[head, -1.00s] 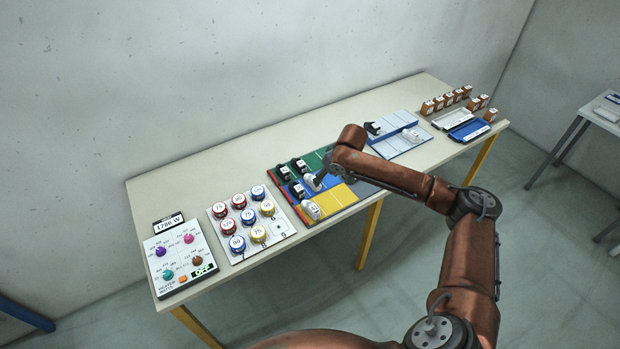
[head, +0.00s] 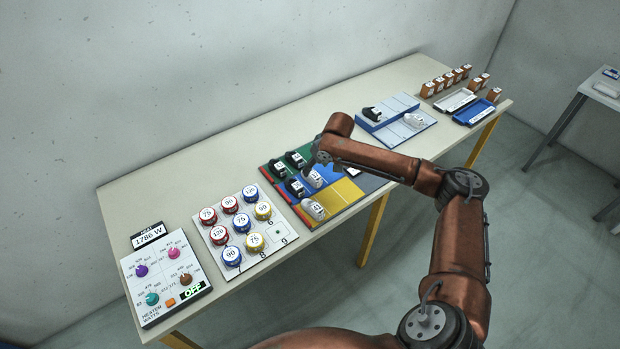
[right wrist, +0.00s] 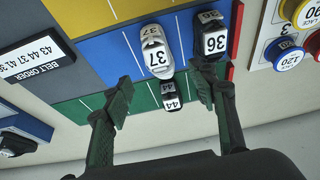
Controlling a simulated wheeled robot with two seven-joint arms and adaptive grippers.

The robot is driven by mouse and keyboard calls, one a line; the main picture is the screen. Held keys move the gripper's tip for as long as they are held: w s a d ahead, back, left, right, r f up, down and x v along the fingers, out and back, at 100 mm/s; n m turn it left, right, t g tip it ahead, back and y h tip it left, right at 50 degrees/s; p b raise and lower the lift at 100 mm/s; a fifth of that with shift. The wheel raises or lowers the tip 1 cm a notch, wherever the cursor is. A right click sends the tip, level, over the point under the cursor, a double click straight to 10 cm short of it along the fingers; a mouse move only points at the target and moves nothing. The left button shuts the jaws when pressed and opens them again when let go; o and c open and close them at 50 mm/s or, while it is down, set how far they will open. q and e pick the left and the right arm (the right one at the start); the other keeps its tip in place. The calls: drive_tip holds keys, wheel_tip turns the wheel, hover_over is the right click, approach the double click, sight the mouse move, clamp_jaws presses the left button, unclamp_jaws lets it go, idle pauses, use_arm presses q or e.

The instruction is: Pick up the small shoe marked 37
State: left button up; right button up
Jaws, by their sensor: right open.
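The small shoe marked 37 is white with a black opening and stands on the blue strip of a striped board; it shows in the head view (head: 314,179) and the right wrist view (right wrist: 155,55). My right gripper (head: 311,163) is over the board close to this shoe. In the right wrist view my right gripper (right wrist: 163,98) is open and empty, its two dark fingers apart. The shoe lies ahead of the gap between them. A black shoe marked 36 (right wrist: 209,36) stands beside it, close to one fingertip. My left gripper is not in view.
A black shoe marked 44 (right wrist: 169,97) stands on the green strip, between the fingers in the picture. Another white shoe (head: 313,209) is on the yellow strip. A belt order sign (right wrist: 36,55) lies on the board. Round numbered tins (head: 243,223) stand left of it.

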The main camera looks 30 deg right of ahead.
sight(313, 172)
drive_tip(key=b+x, duration=0.1)
drive_tip(key=x, duration=0.5)
drive_tip(key=shift+w+f, duration=0.1)
drive_tip(key=shift+f, duration=0.1)
drive_tip(key=shift+r, duration=0.1)
drive_tip(key=shift+c, duration=0.5)
drive_tip(key=c, duration=1.2)
